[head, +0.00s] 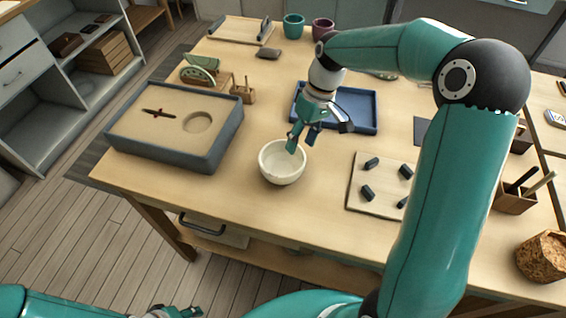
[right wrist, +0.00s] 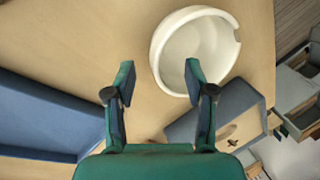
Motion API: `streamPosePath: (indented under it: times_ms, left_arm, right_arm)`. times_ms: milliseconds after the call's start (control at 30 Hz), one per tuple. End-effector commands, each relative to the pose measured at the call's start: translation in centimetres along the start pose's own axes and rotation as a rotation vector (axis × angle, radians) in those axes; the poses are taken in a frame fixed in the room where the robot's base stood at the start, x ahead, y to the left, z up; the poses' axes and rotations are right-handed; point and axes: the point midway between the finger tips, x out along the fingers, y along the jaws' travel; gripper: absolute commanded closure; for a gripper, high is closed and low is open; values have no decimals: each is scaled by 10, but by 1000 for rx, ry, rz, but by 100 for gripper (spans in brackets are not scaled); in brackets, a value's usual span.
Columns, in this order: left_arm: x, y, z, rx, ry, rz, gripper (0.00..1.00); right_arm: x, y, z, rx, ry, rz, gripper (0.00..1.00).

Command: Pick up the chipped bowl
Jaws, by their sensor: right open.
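The chipped bowl (head: 282,172) is white and stands upright on the wooden table near its front edge. In the right wrist view the bowl (right wrist: 170,48) shows a notch in its rim at the right. My right gripper (head: 301,143) is open and empty, at the bowl's far rim in the head view. In the right wrist view its fingers (right wrist: 160,70) are spread, and one fingertip overlaps the bowl's opening. I cannot tell whether it touches. My left gripper (head: 178,312) shows only partly at the bottom edge; its jaws are unclear.
A grey sand-filled tray (head: 170,158) stands left of the bowl. A blue tray (head: 357,108) lies behind the right gripper. A board with dark pegs (head: 372,207) lies to the right. Two cups, teal (head: 293,27) and purple (head: 322,28), stand at the back.

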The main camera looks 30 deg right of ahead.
Motion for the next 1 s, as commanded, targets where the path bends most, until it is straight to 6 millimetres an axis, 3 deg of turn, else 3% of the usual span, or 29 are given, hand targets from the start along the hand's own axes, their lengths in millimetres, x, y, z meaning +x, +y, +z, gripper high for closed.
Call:
streamPosePath:
  times_ms: [300, 600, 933, 1000]
  left_arm:
    - [-3, 1, 0, 0, 0, 0, 60]
    - [-3, 1, 0, 0, 0, 0, 60]
    - [-3, 1, 0, 0, 0, 0, 60]
    - [-3, 1, 0, 0, 0, 0, 60]
  right_arm:
    - [42, 1, -4, 1, -4, -1, 46]
    - [48, 1, -4, 0, -2, -1, 46]
    - [48, 0, -4, -1, -2, 0, 99]
    - [47, 0, -4, -1, -1, 0, 100]
